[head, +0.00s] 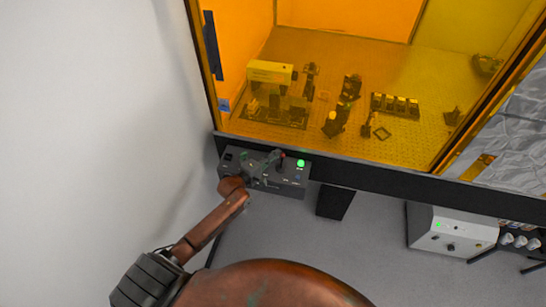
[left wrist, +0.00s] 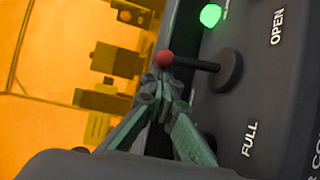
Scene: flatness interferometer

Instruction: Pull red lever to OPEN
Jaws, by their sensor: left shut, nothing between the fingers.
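The red lever (head: 282,157) stands on a dark control box (head: 290,188) below the orange window. In the left wrist view its red knob (left wrist: 165,59) sits on a black shaft that rises from a round base (left wrist: 226,71). The base lies between the OPEN label (left wrist: 278,27) and the FULL label (left wrist: 250,139). I cannot tell which setting the lever is at. My left gripper (left wrist: 164,84) is shut and empty, its fingertips right beside the knob on the FULL side. Whether they touch it is unclear. It also shows over the box in the head view (head: 275,157). My right gripper is out of view.
A lit green light (head: 301,163) is on the box near the lever. Behind the orange window (head: 330,45) stand several optical parts on a breadboard. A white instrument box (head: 450,228) stands at lower right. A plain wall is on the left.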

